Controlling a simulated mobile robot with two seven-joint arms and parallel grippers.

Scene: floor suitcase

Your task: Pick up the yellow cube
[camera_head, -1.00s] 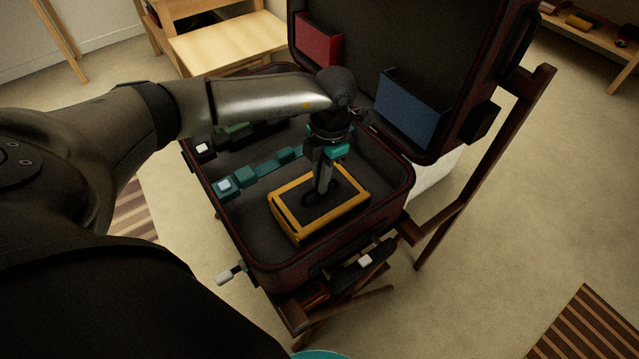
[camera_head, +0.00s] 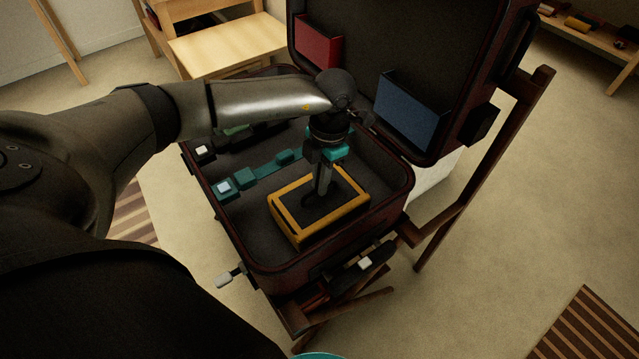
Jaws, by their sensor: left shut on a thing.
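The yellow cube (camera_head: 283,226) is a flat packing cube with yellow edges and a dark top. It lies inside the open suitcase (camera_head: 243,240), towards its front right. My left gripper (camera_head: 315,194) comes down from above onto the middle of the dark top. Its fingers are shut on the cube at the top. The exact grip is dark and hard to make out. I cannot tell whether the cube is clear of the suitcase floor. My right gripper does not show.
A teal strap with a buckle (camera_head: 224,187) lies across the suitcase. The raised lid carries a red pocket (camera_head: 318,42) and a blue pocket (camera_head: 408,108). A wooden stand (camera_head: 480,165) holds the suitcase. A light wooden table (camera_head: 228,46) stands behind.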

